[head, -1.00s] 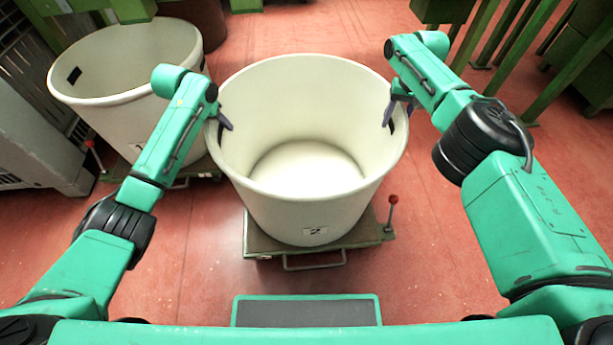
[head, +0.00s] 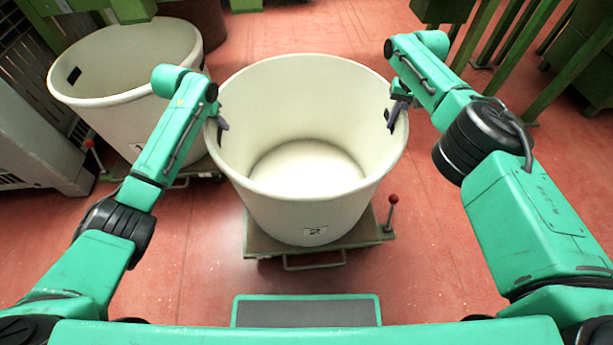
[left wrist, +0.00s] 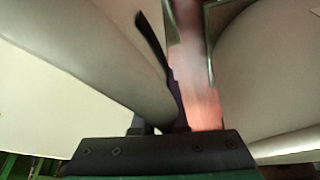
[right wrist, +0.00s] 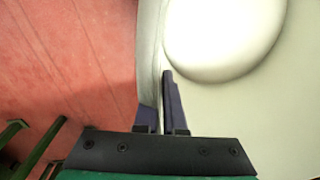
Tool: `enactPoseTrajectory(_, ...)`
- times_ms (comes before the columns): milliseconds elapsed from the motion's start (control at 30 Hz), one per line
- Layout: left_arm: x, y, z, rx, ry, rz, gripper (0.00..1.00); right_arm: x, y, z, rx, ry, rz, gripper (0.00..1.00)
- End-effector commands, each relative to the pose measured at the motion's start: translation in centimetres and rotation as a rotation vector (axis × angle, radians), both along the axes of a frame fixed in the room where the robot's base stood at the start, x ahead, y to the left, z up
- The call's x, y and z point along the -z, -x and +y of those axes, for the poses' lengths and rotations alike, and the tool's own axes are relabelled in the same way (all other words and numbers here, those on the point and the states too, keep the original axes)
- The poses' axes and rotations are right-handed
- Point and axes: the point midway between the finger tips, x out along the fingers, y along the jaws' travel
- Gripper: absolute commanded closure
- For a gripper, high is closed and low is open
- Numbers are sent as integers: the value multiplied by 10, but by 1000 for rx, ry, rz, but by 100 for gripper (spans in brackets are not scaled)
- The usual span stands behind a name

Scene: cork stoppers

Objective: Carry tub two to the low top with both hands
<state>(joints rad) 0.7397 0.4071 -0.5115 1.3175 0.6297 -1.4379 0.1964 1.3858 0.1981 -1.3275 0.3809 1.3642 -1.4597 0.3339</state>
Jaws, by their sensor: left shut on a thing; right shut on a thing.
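A large cream tub (head: 300,212), round and empty, stands upright on a low green wheeled base (head: 262,243) in the middle of the head view. A small label with a dark mark is on its front; the mark is too small to read surely. My left gripper (head: 221,123) is shut on the tub's left rim, and the wall runs between its fingers in the left wrist view (left wrist: 165,105). My right gripper (head: 396,113) is shut on the right rim, with the wall between its fingers in the right wrist view (right wrist: 159,108). I cannot make out the low top.
A second cream tub (head: 130,115) stands on another base at the back left, close to the held one. A red-knobbed lever (head: 392,205) rises at the base's right corner. Green frames (head: 500,40) stand at the back right. Red floor (head: 440,255) is clear at the right.

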Motion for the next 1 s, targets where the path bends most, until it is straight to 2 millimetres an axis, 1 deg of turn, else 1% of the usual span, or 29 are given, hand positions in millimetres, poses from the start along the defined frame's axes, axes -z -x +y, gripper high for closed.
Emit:
enactPoseTrajectory(33, 0, 0, 3, -3, -3, 2, 100, -1, 0, -2, 3, 1, -3, 100)
enactPoseTrajectory(833, 1, 0, 4, -5, -6, 2, 100, -2, -1, -4, 6, 4, -3, 100)
enactPoseTrajectory(1000, -7, 0, 4, -6, -6, -2, 100, -8, -1, -4, 6, 4, -5, 100)
